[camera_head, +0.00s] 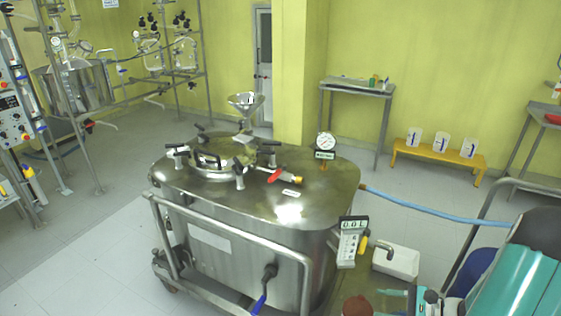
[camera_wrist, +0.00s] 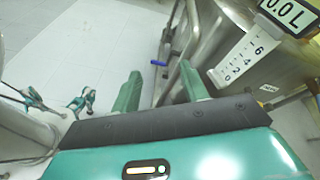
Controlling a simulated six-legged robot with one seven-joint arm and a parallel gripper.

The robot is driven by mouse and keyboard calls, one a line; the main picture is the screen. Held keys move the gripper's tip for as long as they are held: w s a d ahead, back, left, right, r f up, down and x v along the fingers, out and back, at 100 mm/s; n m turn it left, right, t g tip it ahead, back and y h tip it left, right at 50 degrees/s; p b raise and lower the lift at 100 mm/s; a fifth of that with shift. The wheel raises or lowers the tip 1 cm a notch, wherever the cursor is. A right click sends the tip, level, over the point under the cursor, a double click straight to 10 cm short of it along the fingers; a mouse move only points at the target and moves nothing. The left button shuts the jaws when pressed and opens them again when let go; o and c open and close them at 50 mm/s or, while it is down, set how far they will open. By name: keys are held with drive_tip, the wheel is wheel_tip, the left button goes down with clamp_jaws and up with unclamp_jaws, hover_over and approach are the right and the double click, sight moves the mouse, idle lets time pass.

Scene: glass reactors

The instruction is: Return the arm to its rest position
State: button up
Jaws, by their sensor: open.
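My gripper (camera_wrist: 161,90) shows in the wrist view with its two green fingers spread wide apart. Nothing is held between them. Beyond the fingers are pale floor tiles and the metal frame of the steel vessel. The gripper cannot be made out for certain in the head view. The steel vessel (camera_head: 225,235) stands in the middle of the head view, with a funnel (camera_head: 245,100), a gauge (camera_head: 325,142) and a red-handled valve (camera_head: 275,176) on its lid.
A level display (camera_head: 353,225) is at the vessel's front right; it also shows close by in the wrist view (camera_wrist: 290,12). A blue-handled lever (camera_head: 259,303) hangs in front. A blue hose (camera_head: 430,215) runs right. A yellow bench (camera_head: 440,156) stands behind.

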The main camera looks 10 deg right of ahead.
drive_tip(key=s+a+r+n+g+h, duration=0.1)
drive_tip(key=s+a+r+n+h, duration=0.1)
drive_tip(key=a+r+n, duration=0.4)
drive_tip(key=s+a+r+n+g+h, duration=0.1)
drive_tip(key=s+a+r+n+h, duration=0.2)
drive_tip(key=a+r+n+h, duration=0.2)
drive_tip(key=s+a+r+n+g+h, duration=0.2)
drive_tip(key=a+r+n+h, duration=0.1)
drive_tip(key=a+r+n, duration=0.6)
drive_tip(key=a+r, duration=0.3)
drive_tip(key=r, duration=0.2)
drive_tip(key=shift+s+r+h, duration=0.15)
drive_tip(key=shift+r+h, duration=0.15)
drive_tip(key=shift+r, duration=0.05)
drive_tip(key=shift+s+a+r, duration=0.15)
drive_tip(key=shift+a+r, duration=0.05)
drive_tip(key=shift+r, duration=0.15)
drive_tip(key=shift+c, duration=0.8)
drive_tip(key=shift+a, duration=0.15)
